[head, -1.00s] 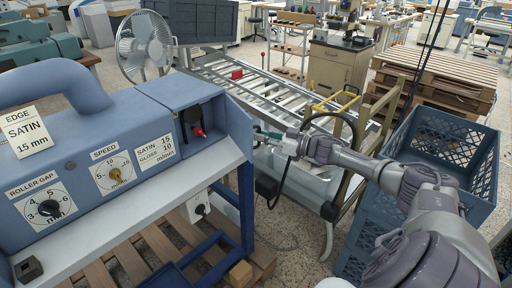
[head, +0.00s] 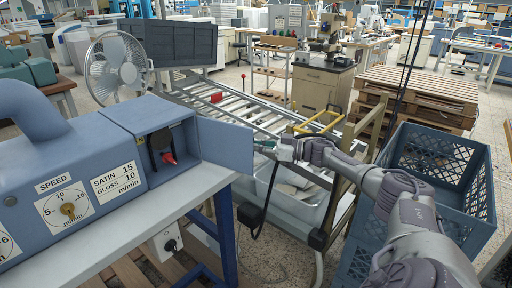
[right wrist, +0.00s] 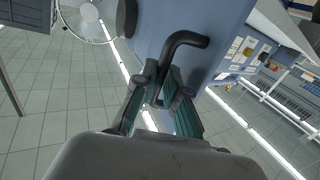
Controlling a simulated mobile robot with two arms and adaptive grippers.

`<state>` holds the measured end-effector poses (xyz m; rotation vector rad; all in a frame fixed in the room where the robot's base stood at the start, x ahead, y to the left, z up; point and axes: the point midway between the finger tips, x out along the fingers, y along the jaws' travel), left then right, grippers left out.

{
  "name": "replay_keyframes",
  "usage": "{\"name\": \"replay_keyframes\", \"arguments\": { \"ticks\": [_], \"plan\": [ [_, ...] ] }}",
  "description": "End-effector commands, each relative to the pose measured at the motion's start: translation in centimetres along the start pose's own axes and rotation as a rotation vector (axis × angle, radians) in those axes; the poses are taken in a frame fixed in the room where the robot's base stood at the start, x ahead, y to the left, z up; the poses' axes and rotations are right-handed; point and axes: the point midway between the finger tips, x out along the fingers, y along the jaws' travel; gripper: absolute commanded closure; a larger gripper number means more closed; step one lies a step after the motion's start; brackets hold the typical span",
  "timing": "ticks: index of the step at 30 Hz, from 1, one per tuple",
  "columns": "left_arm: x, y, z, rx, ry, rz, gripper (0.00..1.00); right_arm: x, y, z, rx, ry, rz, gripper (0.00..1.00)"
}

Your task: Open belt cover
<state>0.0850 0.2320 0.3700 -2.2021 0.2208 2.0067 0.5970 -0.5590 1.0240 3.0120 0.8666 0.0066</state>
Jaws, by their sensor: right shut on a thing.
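The belt cover (head: 226,146) is a flat blue panel hinged at the right end of the blue machine. It stands swung out to the right, and the compartment (head: 166,150) behind it is open, with a red knob (head: 168,158) inside. My right gripper (head: 268,147) is at the cover's outer edge. In the right wrist view, my right gripper (right wrist: 163,85) has its teal-padded fingers shut on a dark bent handle (right wrist: 186,40) in front of the blue panel. My left gripper is not in view.
A roller conveyor (head: 240,98) and a fan (head: 117,65) stand behind the machine. A cart with a yellow handle (head: 318,122) stands close beyond the gripper. Wooden pallets (head: 415,90) are stacked farther back.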

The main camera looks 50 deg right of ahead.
Motion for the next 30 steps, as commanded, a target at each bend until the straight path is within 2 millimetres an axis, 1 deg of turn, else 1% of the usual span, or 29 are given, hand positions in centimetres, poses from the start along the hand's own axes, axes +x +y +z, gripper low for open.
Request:
{"name": "replay_keyframes", "arguments": {
  "ticks": [14,15,19,20,28,30],
  "plan": [
    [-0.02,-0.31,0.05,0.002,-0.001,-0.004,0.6,0.11,-0.03,0.07,0.001,-0.001,0.0,1.0],
    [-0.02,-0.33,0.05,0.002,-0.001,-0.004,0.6,0.12,-0.04,0.07,0.001,-0.001,0.0,0.87],
    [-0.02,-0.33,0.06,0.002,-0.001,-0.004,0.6,0.11,-0.04,0.07,0.001,-0.001,-0.001,0.66],
    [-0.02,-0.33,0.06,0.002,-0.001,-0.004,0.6,0.11,-0.04,0.07,0.001,-0.001,-0.001,0.63],
    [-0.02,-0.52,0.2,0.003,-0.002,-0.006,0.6,0.05,-0.03,0.08,0.0,-0.001,0.0,0.63],
    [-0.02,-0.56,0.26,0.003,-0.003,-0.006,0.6,-0.23,-0.01,0.12,0.0,-0.002,0.0,0.63]
  ]
}}
